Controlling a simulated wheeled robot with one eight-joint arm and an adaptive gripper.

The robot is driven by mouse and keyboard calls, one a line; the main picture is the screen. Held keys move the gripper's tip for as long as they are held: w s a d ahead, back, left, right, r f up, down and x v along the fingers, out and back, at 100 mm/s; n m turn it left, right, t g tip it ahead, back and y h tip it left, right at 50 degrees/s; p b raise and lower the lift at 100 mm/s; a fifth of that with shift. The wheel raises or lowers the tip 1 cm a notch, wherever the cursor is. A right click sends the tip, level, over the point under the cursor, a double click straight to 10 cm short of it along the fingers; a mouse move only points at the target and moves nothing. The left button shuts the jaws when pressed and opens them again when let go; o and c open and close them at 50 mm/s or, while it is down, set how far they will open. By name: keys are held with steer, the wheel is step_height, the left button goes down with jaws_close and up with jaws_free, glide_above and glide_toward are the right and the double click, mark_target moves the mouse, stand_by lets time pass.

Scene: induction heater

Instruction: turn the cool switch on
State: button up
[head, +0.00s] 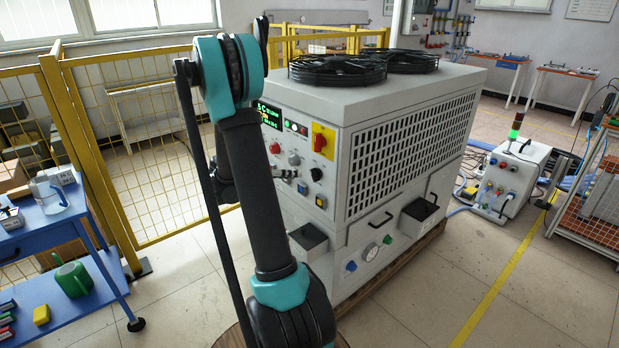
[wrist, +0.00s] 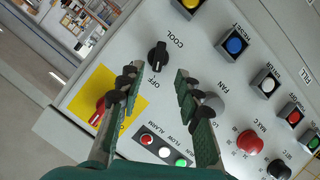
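The cool switch (wrist: 158,57) is a black rotary knob on the grey panel in the wrist view, between the printed words COOL and OFF. Its pointing direction is hard to read. In the head view a black knob (head: 316,174) below the yellow plate appears to be the same switch. My gripper (wrist: 158,74) is open and empty. Its two dark fingertips lie on either side of the OFF label in the picture, with the knob just beyond them. No contact shows. In the head view my gripper (head: 290,175) is small and close to the panel, partly behind my arm.
A red rotary switch (wrist: 100,111) on a yellow plate is near the left finger. A grey FAN knob (wrist: 215,103) is partly behind the right finger.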

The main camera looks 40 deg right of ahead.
mark_target(312, 176)
steer(key=x, duration=0.8)
steer(key=shift+d, duration=0.15)
steer(key=shift+c, duration=0.4)
jaws_close()
